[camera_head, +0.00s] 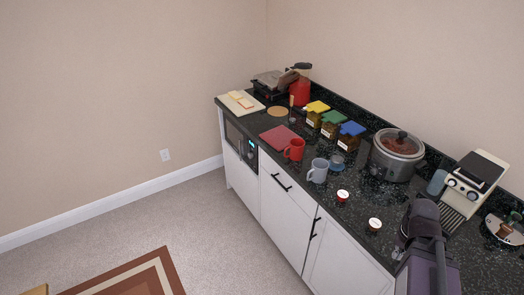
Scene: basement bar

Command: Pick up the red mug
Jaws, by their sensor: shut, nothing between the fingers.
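The red mug (295,150) stands upright near the front edge of the dark speckled counter (352,205), with its handle toward the front left. A red mat (277,136) lies just behind and left of it. A pale blue-grey mug (319,171) stands to its right, a little nearer. My gripper (399,250) is at the lower right over the counter's front part, well apart from the red mug. It is small and dark in this view; its fingers look shut and hold nothing. My arm hides part of the counter there.
A slow cooker (397,154) and a coffee machine (474,187) stand farther right. Two small red-sided pots (342,197) sit between the mugs and my arm. The carpet (215,235) in front is open.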

